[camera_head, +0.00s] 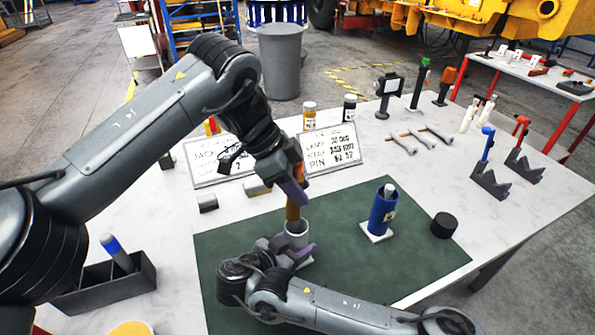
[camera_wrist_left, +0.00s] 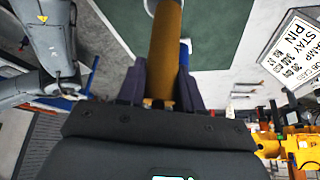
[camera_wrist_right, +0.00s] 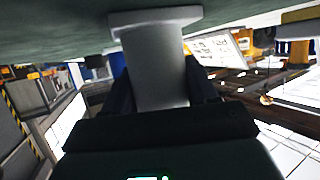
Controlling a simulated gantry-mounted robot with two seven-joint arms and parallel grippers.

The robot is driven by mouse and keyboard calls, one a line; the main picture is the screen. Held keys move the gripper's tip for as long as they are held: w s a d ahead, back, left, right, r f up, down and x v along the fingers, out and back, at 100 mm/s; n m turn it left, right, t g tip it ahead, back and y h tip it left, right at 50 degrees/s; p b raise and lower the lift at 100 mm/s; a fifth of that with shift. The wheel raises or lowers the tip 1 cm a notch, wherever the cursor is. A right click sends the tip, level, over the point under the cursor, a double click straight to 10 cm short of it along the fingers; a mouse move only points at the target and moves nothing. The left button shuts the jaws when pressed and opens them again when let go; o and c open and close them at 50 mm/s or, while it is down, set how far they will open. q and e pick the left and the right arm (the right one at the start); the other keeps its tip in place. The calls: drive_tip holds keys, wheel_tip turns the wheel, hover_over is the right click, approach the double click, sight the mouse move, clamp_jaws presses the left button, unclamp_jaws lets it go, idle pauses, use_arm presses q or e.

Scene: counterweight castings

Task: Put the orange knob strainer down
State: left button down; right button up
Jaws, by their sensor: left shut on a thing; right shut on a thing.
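My left gripper (camera_head: 293,190) is shut on an orange-brown cylinder (camera_head: 292,212), which matches the orange knob strainer in colour. It is upright, with its lower end at the mouth of a white-grey cup (camera_head: 297,236); whether it is inside or just behind the rim I cannot tell. In the left wrist view the cylinder (camera_wrist_left: 166,45) runs away between the fingers (camera_wrist_left: 168,88). My right gripper (camera_head: 291,254) is shut on the cup, low over the green mat (camera_head: 340,255). In the right wrist view the cup (camera_wrist_right: 158,72) sits between the fingers, with a wide flange close to the mat.
A blue cylinder (camera_head: 382,212) stands on a white plate on the mat, near a black puck (camera_head: 444,225). Two sign cards (camera_head: 332,147) stand behind. A black box (camera_head: 105,285) with a blue-topped item is at left. The mat's right part has free room.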

sight(298, 217)
use_arm(q)
drive_tip(key=f, duration=0.6)
drive_tip(key=shift+a+f, duration=0.2)
use_arm(e)
drive_tip(key=shift+f, duration=0.3)
use_arm(q)
drive_tip(key=shift+w+d+f, duration=0.1)
drive_tip(key=shift+w+f, duration=0.1)
drive_tip(key=shift+f, duration=0.8)
use_arm(e)
drive_tip(key=shift+o, duration=0.3)
drive_tip(key=shift+w+r, duration=0.1)
drive_tip(key=shift+w, duration=0.2)
use_arm(q)
drive_tip(key=shift+s+d+f, duration=0.15)
drive_tip(key=shift+s+f, duration=0.05)
drive_tip(key=shift+s, duration=0.05)
use_arm(e)
drive_tip(key=shift+s+d, duration=0.2)
drive_tip(key=shift+s, duration=0.1)
drive_tip(key=shift+c, duration=0.3)
drive_tip(key=shift+s+f, duration=0.1)
drive_tip(key=shift+f, duration=0.1)
use_arm(q)
drive_tip(key=shift+w+a+r, duration=0.1)
drive_tip(key=shift+a+r, duration=0.1)
drive_tip(key=shift+a, duration=0.05)
use_arm(e)
drive_tip(key=shift+r, duration=0.1)
